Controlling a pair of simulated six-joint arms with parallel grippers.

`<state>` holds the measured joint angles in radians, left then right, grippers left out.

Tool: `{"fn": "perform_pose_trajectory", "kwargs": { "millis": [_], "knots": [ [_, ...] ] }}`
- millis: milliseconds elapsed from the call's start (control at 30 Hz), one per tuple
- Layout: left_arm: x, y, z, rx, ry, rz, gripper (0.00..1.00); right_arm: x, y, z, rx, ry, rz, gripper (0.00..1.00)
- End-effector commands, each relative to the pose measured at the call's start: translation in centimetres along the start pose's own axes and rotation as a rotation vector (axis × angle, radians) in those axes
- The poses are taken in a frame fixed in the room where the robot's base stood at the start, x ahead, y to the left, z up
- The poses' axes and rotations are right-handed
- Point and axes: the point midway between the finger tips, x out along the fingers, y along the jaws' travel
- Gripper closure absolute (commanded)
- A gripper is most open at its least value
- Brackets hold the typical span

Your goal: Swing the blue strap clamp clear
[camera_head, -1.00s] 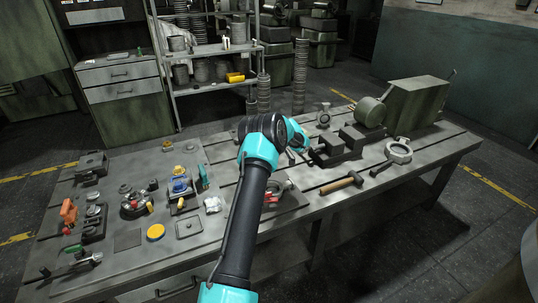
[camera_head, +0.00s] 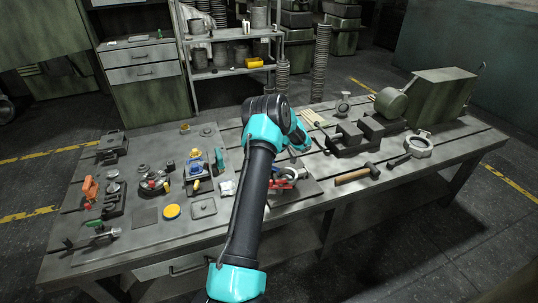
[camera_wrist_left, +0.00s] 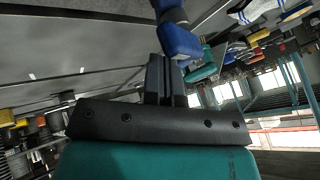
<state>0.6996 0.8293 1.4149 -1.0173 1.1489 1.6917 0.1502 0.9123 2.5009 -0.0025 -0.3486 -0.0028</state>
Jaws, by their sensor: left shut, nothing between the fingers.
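In the left wrist view, a blue bar-like part (camera_wrist_left: 176,30), which looks like the strap clamp, stands just beyond my left gripper (camera_wrist_left: 166,62). The dark fingers are together and empty, their tips close to its lower end; I cannot tell whether they touch. In the head view my left arm crosses the middle of the bench, and its fingers are hidden. Beside the arm is a fixture plate (camera_head: 308,189) holding a grey ring part and a red piece (camera_head: 281,184). My right gripper is not in view.
Left of the arm are a blue-topped device (camera_head: 197,165), a yellow disc (camera_head: 171,211) and an orange part (camera_head: 89,188). To the right are a vise (camera_head: 350,140), a hammer (camera_head: 357,174) and a round flanged casting (camera_head: 419,145). The front right bench edge is clear.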

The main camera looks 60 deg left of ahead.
Motion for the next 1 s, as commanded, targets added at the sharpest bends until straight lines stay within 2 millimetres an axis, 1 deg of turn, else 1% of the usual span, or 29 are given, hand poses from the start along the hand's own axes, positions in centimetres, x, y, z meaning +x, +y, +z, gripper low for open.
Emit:
{"fn": "perform_pose_trajectory", "kwargs": {
  "millis": [167, 500, 600, 1000],
  "knots": [
    [0.06, -0.02, -0.06, -0.024, -0.011, -0.011, 1.0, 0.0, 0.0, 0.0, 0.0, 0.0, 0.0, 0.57],
    [0.51, -0.53, -0.26, -0.258, -0.134, -0.134, 1.0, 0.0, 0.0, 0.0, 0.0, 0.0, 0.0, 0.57],
    [0.49, -0.64, -0.23, -0.303, -0.16, -0.159, 1.0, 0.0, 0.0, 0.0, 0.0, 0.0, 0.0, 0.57],
    [0.48, -0.71, -0.2, -0.32, -0.17, -0.17, 1.0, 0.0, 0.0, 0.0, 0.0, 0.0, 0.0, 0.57]
  ]
}}
